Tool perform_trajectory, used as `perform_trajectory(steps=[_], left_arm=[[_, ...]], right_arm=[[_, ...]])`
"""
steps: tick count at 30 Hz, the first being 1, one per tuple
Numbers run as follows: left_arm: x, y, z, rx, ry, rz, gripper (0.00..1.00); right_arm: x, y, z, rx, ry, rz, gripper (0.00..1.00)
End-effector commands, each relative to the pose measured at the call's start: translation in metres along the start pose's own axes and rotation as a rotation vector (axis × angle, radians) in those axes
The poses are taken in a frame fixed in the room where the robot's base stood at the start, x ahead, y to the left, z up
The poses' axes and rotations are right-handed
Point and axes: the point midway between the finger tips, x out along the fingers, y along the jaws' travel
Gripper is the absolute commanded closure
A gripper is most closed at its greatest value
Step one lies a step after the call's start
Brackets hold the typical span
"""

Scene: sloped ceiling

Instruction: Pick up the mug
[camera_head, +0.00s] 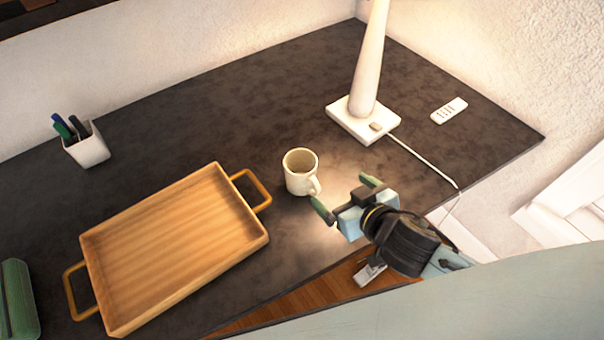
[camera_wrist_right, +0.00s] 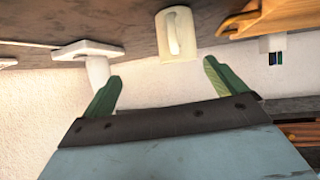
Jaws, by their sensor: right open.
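A cream mug (camera_head: 299,174) stands upright on the dark tabletop, with its handle turned toward the lower right. My right gripper (camera_head: 346,193) is open and empty, just to the right of the mug and nearer the table's front edge. In the right wrist view the mug (camera_wrist_right: 177,36) shows ahead of and apart from the two green fingers of my right gripper (camera_wrist_right: 160,78), its handle facing the camera. My left gripper is not in view.
A wooden tray (camera_head: 255,243) with two handles lies left of the mug. A white lamp (camera_head: 365,121) stands behind it, its cord running right. A remote (camera_head: 449,110), a pen cup (camera_head: 88,149) and a green object (camera_head: 17,300) are farther off. Bare table surrounds the mug.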

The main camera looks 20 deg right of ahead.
Motion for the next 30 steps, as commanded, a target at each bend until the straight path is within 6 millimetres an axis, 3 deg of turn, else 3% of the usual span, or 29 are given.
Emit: perform_trajectory(steps=[3,8,18,30], left_arm=[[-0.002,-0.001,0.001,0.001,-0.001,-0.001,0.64],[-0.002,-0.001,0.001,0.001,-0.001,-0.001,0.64],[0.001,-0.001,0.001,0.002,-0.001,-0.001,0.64],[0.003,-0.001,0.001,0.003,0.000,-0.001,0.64]], right_arm=[[-0.001,-0.010,-0.013,-0.015,0.086,-0.087,0.04],[0.004,-0.017,-0.018,-0.009,0.120,-0.135,0.04],[0.059,-0.024,-0.025,-0.006,0.120,-0.135,0.04],[0.094,-0.027,-0.027,-0.008,0.119,-0.134,0.04]])
